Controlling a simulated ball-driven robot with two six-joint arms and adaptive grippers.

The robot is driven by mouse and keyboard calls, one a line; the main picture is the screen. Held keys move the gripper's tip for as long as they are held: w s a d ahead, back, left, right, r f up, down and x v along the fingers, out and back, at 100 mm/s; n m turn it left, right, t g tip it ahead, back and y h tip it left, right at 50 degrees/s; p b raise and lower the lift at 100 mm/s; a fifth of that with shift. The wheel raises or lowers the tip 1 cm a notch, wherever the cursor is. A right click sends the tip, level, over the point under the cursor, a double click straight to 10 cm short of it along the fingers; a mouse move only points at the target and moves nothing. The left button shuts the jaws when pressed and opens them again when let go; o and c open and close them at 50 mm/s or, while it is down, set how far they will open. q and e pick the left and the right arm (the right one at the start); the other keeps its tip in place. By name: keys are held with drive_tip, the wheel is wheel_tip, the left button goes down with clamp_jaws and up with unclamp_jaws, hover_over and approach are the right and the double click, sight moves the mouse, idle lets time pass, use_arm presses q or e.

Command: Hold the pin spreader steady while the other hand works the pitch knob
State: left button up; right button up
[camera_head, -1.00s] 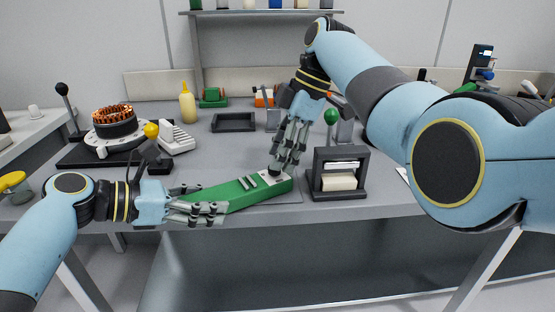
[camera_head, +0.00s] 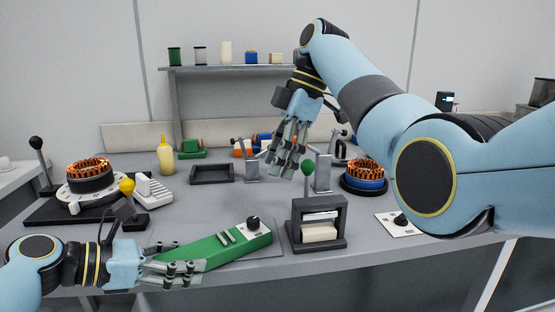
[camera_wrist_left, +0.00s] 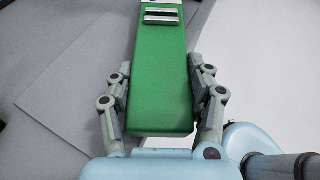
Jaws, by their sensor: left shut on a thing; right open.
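The green pin spreader (camera_head: 222,248) lies on a grey mat near the table's front edge. Its far right end carries a light plate with a black pitch knob (camera_head: 253,223) and two metal pins beside it. My left gripper (camera_head: 190,273) is shut on the near left end of the spreader. In the left wrist view, the fingers of my left gripper (camera_wrist_left: 163,100) sit on both sides of the green body (camera_wrist_left: 160,75). My right gripper (camera_head: 286,162) is open and empty, raised above the table behind the knob and apart from it. The knob is outside the left wrist view.
Copper-wound stators stand at left (camera_head: 89,178) and right (camera_head: 364,175). A black tray (camera_head: 212,173) and yellow bottle (camera_head: 165,156) are behind. Table between tray and spreader is clear.

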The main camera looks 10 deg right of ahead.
use_arm(q)
drive_tip(key=o, duration=1.4)
